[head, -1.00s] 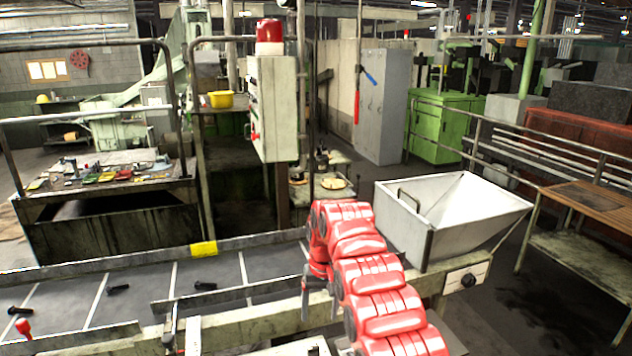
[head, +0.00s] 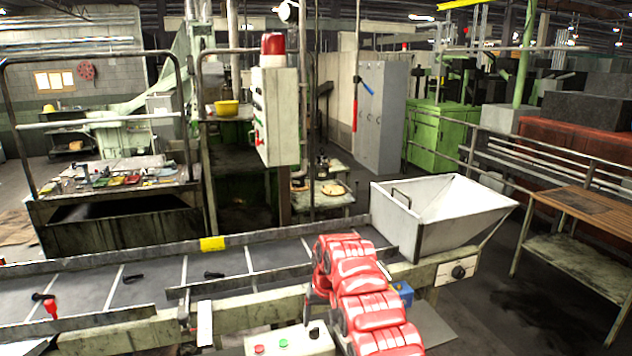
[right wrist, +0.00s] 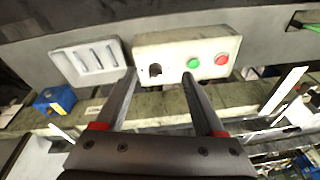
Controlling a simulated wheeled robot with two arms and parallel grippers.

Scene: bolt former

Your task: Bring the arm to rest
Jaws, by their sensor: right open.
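My right arm (head: 360,295) is red and reaches over the near side of the conveyor in the head view. Its gripper is mostly hidden there behind the arm. In the right wrist view my right gripper (right wrist: 159,75) shows two dark fingers spread apart with nothing between them. Beyond the fingertips is a pale control box (right wrist: 185,58) with a green button, a red button and a dark switch. The same box (head: 290,341) shows at the bottom of the head view, left of the arm. I cannot tell if the fingers touch it. My left gripper is out of view.
A conveyor belt (head: 75,285) carries a few dark bolts. A white hopper (head: 430,238) stands at its right end. A blue box (right wrist: 55,99) and a pale slotted tray (right wrist: 92,62) lie near the control box. A wooden table (head: 585,212) stands at far right.

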